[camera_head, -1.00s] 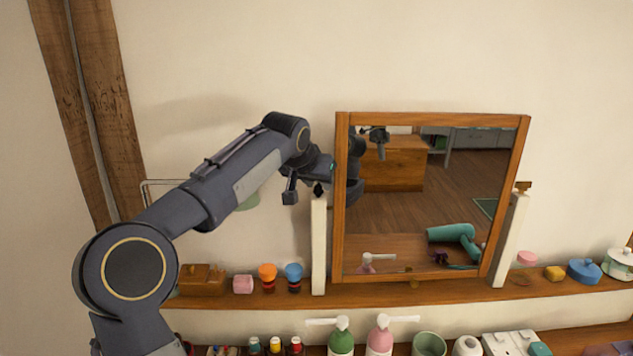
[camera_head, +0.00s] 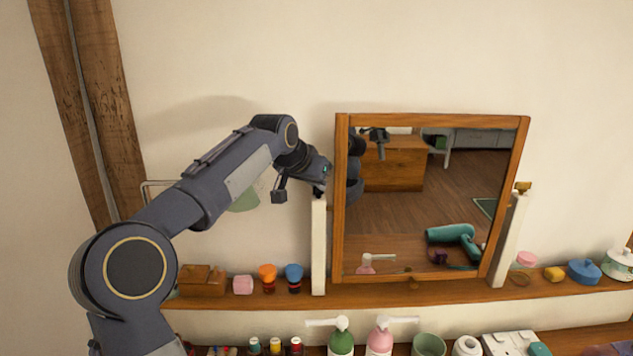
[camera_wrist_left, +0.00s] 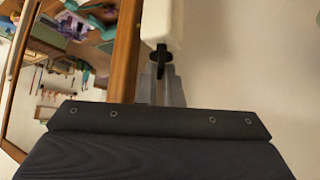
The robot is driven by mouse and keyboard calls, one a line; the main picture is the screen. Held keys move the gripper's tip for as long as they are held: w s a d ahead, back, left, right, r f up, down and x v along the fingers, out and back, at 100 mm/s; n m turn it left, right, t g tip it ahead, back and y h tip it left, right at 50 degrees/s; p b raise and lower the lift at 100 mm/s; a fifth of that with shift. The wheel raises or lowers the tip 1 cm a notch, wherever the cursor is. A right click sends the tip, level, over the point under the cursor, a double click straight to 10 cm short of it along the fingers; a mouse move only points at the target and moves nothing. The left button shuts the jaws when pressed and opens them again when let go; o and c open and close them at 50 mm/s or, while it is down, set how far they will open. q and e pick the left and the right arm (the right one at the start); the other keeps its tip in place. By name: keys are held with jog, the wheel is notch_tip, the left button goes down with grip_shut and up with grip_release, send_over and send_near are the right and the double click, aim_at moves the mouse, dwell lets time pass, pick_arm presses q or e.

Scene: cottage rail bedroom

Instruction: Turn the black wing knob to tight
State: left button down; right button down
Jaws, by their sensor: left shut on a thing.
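The black wing knob (camera_wrist_left: 160,60) sits at the top of a white post, which shows in the left wrist view (camera_wrist_left: 163,22) and in the head view (camera_head: 319,245). The post stands at the left side of a wood-framed mirror (camera_head: 430,200). My left gripper (camera_head: 318,190) is at the top of this post, shut on the knob. The wrist view shows the grey fingers at the knob, with its black wing upright in the picture. In the head view the gripper and wrist mostly hide the knob. My right gripper is not seen directly.
A wooden shelf (camera_head: 450,290) runs below the mirror. It holds a wooden box (camera_head: 203,281), a pink block (camera_head: 243,285) and orange-topped (camera_head: 267,277) and blue-topped (camera_head: 294,277) bottles. A second post (camera_head: 510,240) stands at the mirror's right. The wall above is clear.

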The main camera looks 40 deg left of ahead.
pick_arm(q)
jog(key=m+h, duration=0.1)
jog(key=m+h+p, duration=0.1)
jog(key=shift+a+r+m, duration=0.15)
jog(key=shift+a+m, duration=0.05)
jog(key=shift+m, duration=0.2)
jog(key=shift+m+h+p, duration=0.7)
jog(key=shift+m+h, duration=0.1)
jog(key=m+h+p, duration=0.1)
jog(key=m+p, duration=0.1)
jog(key=m+g+h+p, duration=0.1)
jog(key=m+h+p, duration=0.1)
jog(key=shift+w+a+r+g+p, duration=0.2)
jog(key=shift+g+p, duration=0.1)
jog(key=shift+p, duration=0.1)
jog(key=shift+a+f+m+g+h+p, duration=0.15)
jog(key=shift+m+g+h+p, duration=0.25)
jog(key=shift+m+p, duration=0.4)
jog(key=shift+d+f+m+g+h+p, duration=0.15)
jog(key=shift+m+g+h+p, duration=0.3)
jog(key=shift+m, duration=0.45)
jog(key=shift+a, duration=0.1)
jog(key=c, duration=1.6)
grip_release()
jog(key=shift+v, duration=3.85)
